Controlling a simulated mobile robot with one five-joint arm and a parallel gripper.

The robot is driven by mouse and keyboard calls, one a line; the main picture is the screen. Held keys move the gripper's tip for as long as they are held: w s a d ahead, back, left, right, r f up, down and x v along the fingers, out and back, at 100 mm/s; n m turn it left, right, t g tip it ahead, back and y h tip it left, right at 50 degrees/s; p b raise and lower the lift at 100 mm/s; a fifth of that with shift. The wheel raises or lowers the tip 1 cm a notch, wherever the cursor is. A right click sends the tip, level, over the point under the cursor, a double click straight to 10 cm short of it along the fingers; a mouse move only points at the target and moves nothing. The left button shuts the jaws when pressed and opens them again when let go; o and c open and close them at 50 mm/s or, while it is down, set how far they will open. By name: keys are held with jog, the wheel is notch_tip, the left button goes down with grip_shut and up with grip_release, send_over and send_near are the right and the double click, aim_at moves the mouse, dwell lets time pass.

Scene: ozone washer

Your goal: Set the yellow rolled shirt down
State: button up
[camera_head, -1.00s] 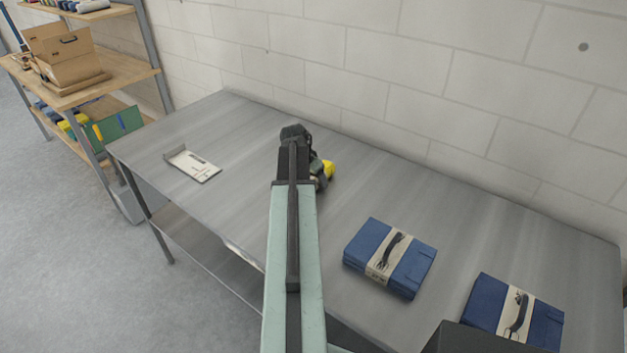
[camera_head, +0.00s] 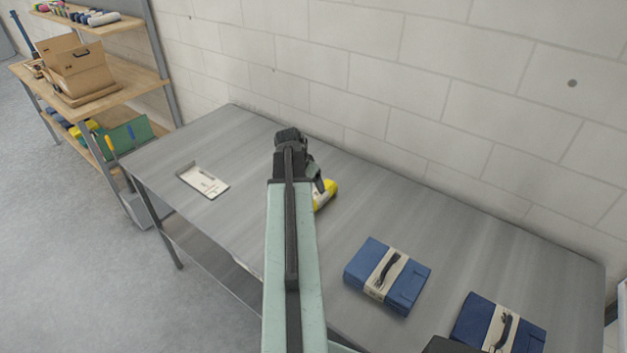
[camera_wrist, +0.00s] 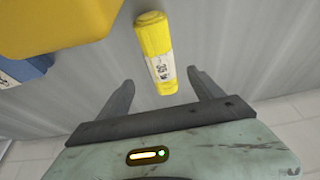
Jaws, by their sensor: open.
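The yellow rolled shirt (camera_wrist: 156,45), with a white printed band around it, lies on the grey metal table (camera_wrist: 225,40) in the wrist view. My gripper (camera_wrist: 155,88) is open, with its fingers apart and the shirt's near end between or just ahead of the fingertips; I cannot tell the exact gap. In the head view the yellow rolled shirt (camera_head: 326,195) shows beside my gripper (camera_head: 318,184), partly hidden by my arm.
Two folded blue garments with pale bands lie to the right, a nearer-centre one (camera_head: 410,285) and another (camera_head: 470,322). A flat white tray (camera_head: 203,180) lies at the left of the table. A wooden shelf (camera_head: 135,83) with a cardboard box stands further left. A block wall (camera_head: 400,100) runs behind.

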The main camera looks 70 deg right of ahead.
aim_at(315, 195)
jog(key=shift+w+a+r, duration=0.1)
jog(key=shift+a+r, duration=0.15)
jog(key=shift+r, duration=0.4)
jog(key=shift+o, duration=0.4)
jog(key=b+x, duration=0.4)
jog(key=shift+w+f, duration=0.2)
jog(key=shift+f, duration=0.25)
jog(key=shift+d+f+b, duration=0.15)
jog(key=shift+f+b, duration=0.1)
jog(key=shift+b, duration=0.15)
jog(key=shift+r, duration=0.1)
jog(key=b+x, duration=0.7)
jog(key=shift+s+d+f, duration=0.1)
jog(key=shift+s+f, duration=0.1)
jog(key=shift+f, duration=0.15)
jog(key=shift+r, duration=0.2)
grip_shut()
